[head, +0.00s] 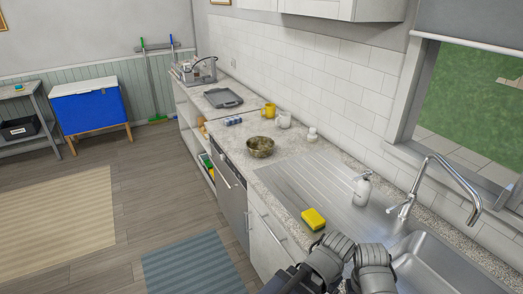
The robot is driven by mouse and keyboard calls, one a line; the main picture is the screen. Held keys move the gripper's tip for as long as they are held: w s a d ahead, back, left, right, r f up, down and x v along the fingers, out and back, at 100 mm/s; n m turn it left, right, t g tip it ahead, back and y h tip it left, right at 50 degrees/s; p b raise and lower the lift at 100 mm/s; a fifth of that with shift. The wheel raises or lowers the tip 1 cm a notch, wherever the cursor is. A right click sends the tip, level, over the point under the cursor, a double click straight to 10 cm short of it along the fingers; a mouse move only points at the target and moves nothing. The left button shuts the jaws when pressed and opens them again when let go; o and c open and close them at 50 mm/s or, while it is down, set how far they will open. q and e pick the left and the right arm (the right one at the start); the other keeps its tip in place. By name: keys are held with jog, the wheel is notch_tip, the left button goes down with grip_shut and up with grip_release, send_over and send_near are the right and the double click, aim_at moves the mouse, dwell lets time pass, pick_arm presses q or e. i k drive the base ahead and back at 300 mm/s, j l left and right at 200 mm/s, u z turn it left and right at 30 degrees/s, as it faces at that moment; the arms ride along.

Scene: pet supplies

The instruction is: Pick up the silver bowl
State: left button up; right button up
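A round metallic bowl (260,147) stands upright on the speckled counter, just beyond the far left end of the ribbed drainboard. Its inside looks brownish, and I cannot tell whether it holds something. Two dark grey arm ends of mine show side by side at the bottom, near the sink: my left gripper (331,258) and my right gripper (374,266). Both are well nearer to me than the bowl and touch nothing that I can make out. Their fingers are not clear enough to tell open from shut.
A yellow sponge (313,219) lies on the counter's front edge. A soap bottle (362,189) and a curved tap (440,185) stand by the sink (445,265). A yellow mug (269,110), white jar (284,120) and grey tray (223,98) are farther back.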

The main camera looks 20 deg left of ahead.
aim_at(257, 146)
jog(key=i+j, duration=0.2)
jog(key=j, duration=0.3)
jog(key=i+j, duration=0.2)
jog(key=j, duration=0.25)
jog(key=i+j, duration=0.2)
jog(key=j, duration=0.3)
jog(key=i+j, duration=0.2)
jog(key=j, duration=0.25)
jog(key=i+j, duration=0.2)
jog(key=j, duration=0.3)
jog(key=i+j, duration=0.15)
jog(key=j, duration=0.3)
jog(key=i+j, duration=0.2)
jog(key=j, duration=0.3)
jog(key=i+j, duration=0.2)
jog(key=j, duration=0.3)
jog(key=i+l+z, duration=0.05)
